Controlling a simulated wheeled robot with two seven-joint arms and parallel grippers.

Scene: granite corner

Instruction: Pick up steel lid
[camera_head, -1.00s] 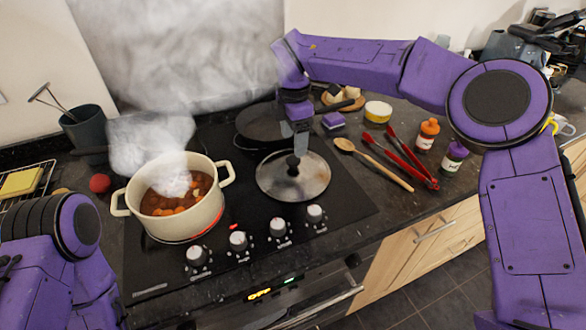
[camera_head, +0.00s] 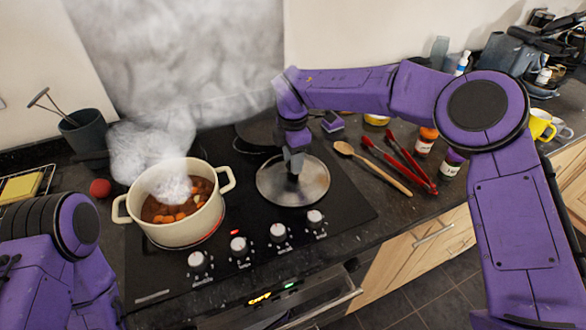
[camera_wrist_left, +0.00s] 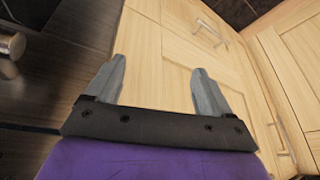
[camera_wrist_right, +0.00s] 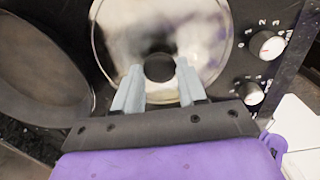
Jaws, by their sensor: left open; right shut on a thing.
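The steel lid (camera_head: 310,186) lies flat on the black hob, right of the steaming pot. It also shows in the right wrist view (camera_wrist_right: 207,35), with its dark round knob (camera_wrist_right: 159,67) between the fingers. My right gripper (camera_head: 293,168) comes down from above and is shut on the knob; in the right wrist view its fingers (camera_wrist_right: 157,80) stand on either side of it. The fingers partly hide the knob in the head view. My left gripper (camera_wrist_left: 158,80) is open and empty, facing pale wooden cabinet fronts; the head view shows only its arm.
A cream pot (camera_head: 180,233) of stew steams on the hob left of the lid. A dark pan (camera_wrist_right: 40,75) lies behind the lid. Knobs (camera_head: 278,232) line the hob's front. A wooden spoon (camera_head: 375,168) and red tongs (camera_head: 400,165) lie to the right.

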